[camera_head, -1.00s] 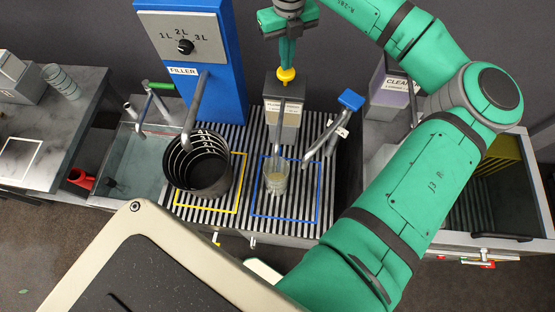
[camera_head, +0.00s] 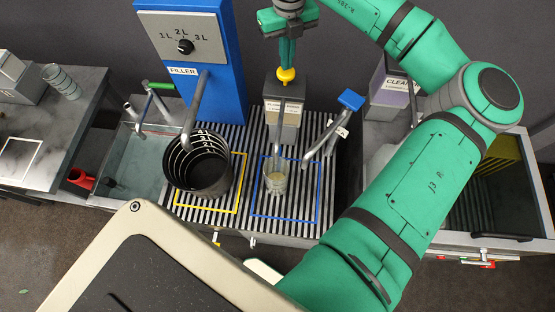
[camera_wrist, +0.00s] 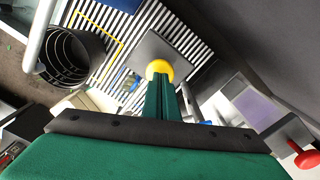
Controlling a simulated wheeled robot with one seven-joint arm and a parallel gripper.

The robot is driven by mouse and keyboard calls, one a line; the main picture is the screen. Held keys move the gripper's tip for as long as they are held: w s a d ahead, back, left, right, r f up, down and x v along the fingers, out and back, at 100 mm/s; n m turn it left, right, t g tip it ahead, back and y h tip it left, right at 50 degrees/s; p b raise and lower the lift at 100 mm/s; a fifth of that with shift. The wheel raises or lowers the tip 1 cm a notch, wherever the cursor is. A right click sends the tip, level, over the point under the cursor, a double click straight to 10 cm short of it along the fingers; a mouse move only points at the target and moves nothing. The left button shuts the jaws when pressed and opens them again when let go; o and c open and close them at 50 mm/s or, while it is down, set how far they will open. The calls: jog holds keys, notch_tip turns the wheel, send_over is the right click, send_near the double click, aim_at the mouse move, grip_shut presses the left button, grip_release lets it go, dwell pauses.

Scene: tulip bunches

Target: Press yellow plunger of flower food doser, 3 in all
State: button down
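The flower food doser (camera_head: 284,117) stands at the back of the slatted counter, with a grey spout reaching forward and down. Its yellow plunger (camera_head: 286,76) is on top and also shows in the wrist view (camera_wrist: 159,68). My gripper (camera_head: 287,65) points down over the plunger. In the wrist view its green fingers (camera_wrist: 160,90) are together, with their tips at the yellow knob; they appear to touch it, but the exact contact is hidden. A clear cup (camera_head: 276,180) with pale yellowish contents stands under the spout, inside the blue square outline (camera_head: 318,195).
A dark bucket (camera_head: 201,165) with level marks stands on the yellow outline (camera_head: 240,175), below the blue filler (camera_head: 200,60). A blue-handled lever (camera_head: 350,100) is right of the doser. A sink (camera_head: 120,170) lies left; a cleaner box (camera_head: 390,95) stands right, near my arm.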

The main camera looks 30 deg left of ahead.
jog(key=shift+f, duration=2.05)
jog(key=shift+r, duration=3.6)
